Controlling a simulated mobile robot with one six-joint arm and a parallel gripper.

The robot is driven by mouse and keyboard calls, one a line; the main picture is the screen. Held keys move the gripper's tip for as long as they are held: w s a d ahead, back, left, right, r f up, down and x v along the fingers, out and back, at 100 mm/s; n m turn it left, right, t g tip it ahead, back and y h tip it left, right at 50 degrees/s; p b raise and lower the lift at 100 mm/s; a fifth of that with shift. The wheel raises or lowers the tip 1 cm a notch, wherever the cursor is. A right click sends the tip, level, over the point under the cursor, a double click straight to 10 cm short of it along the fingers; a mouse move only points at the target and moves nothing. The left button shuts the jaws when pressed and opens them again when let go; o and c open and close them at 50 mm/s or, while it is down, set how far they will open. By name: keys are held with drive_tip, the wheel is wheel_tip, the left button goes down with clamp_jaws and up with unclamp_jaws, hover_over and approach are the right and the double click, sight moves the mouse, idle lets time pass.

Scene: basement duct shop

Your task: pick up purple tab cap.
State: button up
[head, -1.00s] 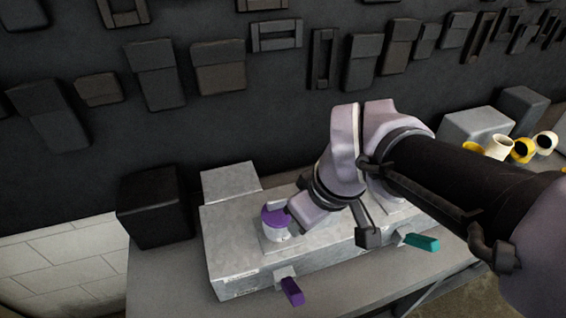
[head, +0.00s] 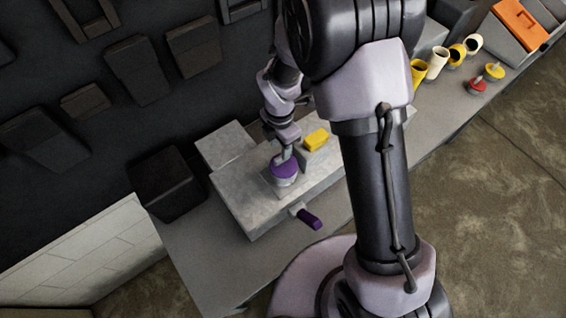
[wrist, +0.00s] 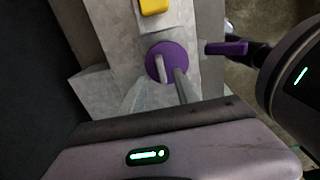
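The purple tab cap (head: 285,171) sits on a pale round base on top of the grey metal box (head: 240,190). In the wrist view the cap (wrist: 155,50) is a purple disc with a paler upright tab. My gripper (head: 286,155) is directly over the cap, pointing down at it. In the wrist view my gripper (wrist: 162,82) appears open, with one grey finger clear to the right of the tab. The other finger is hard to tell from the grey box behind it. Contact with the cap cannot be told.
A yellow block (head: 316,139) stands just beyond the cap on the box. A purple handle (head: 309,219) sticks out from the box front. A black box (head: 166,184) stands at left. Yellow and white cups (head: 437,62) and a red knob (head: 477,86) are farther along the bench.

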sight(284, 166)
drive_tip(key=f, duration=0.4)
drive_tip(key=shift+s+d+f+p, duration=0.1)
drive_tip(key=shift+d+f+p, duration=0.1)
drive_tip(key=shift+f+p, duration=0.15)
drive_tip(key=shift+a+f, duration=0.1)
drive_tip(key=shift+f, duration=0.3)
drive_tip(key=shift+r, duration=0.1)
drive_tip(key=shift+c, duration=1.1)
clamp_jaws()
